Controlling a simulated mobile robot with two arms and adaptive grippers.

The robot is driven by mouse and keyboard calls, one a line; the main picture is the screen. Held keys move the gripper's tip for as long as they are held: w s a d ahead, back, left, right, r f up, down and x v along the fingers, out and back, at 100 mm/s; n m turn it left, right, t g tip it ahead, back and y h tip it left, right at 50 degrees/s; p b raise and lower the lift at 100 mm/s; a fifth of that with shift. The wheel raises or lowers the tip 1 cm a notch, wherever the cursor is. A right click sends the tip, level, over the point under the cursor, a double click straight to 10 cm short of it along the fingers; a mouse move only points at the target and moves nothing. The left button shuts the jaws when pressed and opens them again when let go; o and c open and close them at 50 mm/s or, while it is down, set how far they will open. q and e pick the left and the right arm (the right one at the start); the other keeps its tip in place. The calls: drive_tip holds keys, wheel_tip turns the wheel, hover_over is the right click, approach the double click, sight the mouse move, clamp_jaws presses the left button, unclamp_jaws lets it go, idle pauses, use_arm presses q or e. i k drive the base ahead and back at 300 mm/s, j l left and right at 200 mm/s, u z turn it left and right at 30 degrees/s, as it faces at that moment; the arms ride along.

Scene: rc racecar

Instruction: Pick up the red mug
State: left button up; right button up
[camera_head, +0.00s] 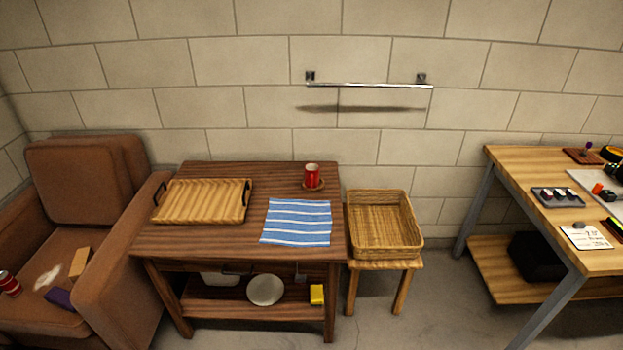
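A blue and white striped cloth (297,222) lies flat on the table in front of the mug. A light wooden tray (202,201) with dark handles lies to the left of the mug. Neither of my grippers shows in the head view.
A wicker basket (384,240) sits on a low stool right of the table. A brown armchair (85,170) stands close on the left. A workbench (535,166) with small items stands right. A towel bar (368,85) is on the wall. The lower shelf holds a white plate (265,290).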

sight(312, 170)
drive_tip(key=i+l+u, duration=0.25)
drive_tip(key=i, duration=0.25)
drive_tip(key=i+l+u, duration=0.3)
drive_tip(key=i, duration=0.15)
